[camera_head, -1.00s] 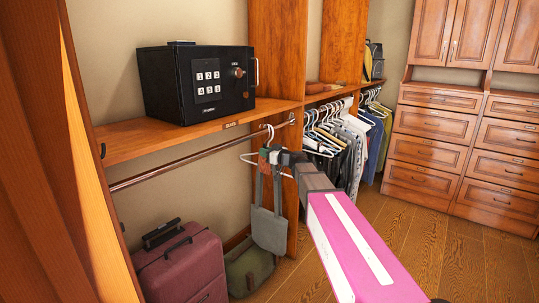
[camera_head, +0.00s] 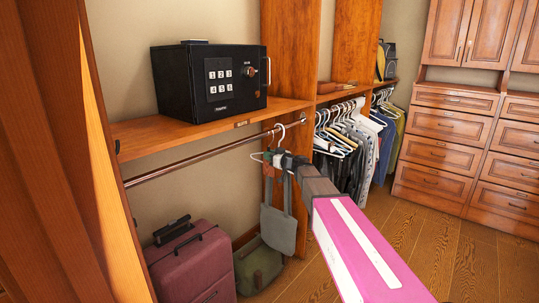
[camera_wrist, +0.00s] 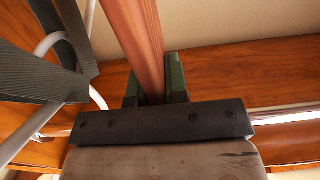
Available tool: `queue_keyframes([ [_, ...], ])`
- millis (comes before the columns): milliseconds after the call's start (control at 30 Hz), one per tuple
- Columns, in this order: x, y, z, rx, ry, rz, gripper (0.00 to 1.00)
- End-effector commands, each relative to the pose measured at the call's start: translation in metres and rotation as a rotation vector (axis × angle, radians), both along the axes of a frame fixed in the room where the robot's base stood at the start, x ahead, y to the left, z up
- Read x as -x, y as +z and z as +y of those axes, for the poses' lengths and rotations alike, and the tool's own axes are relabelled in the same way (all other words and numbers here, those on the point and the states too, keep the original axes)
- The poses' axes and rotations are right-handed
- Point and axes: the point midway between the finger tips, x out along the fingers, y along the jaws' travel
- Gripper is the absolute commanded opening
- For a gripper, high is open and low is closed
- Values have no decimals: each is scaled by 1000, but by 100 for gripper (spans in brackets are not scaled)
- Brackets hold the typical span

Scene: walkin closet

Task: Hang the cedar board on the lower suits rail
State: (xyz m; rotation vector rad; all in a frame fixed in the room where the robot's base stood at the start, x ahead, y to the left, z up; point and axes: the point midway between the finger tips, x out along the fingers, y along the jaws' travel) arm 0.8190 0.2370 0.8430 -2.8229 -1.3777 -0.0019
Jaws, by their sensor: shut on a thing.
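My gripper (camera_head: 284,160) is at the right end of the lower rail (camera_head: 195,162), beside the hangers there. In the wrist view its green fingers (camera_wrist: 155,84) are shut on a reddish wooden strip, the cedar board (camera_wrist: 140,42), which runs up out of the picture. In the head view only a small reddish bit of the board (camera_head: 267,168) seems to show beside the gripper; the rest is hidden. The rail also shows in the wrist view (camera_wrist: 290,116), at the lower right. I cannot tell whether the board touches the rail.
White hangers (camera_head: 279,134) and a grey tote bag (camera_head: 280,215) hang close to my gripper; grey straps (camera_wrist: 38,82) crowd the wrist view's left. A black safe (camera_head: 210,82) stands on the shelf above. A maroon suitcase (camera_head: 190,268) and green bag (camera_head: 258,265) are below.

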Motion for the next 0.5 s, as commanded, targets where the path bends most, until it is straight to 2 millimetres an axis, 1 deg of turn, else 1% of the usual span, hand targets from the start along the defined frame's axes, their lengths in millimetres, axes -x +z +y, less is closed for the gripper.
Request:
queue_keyframes([
  [233,0,0,0,0,0,0,0],
  [267,0,0,0,0,0,0,24],
  [300,0,0,0,0,0,0,37],
  [333,0,0,0,0,0,0,44],
  [500,0,0,0,0,0,0,44],
])
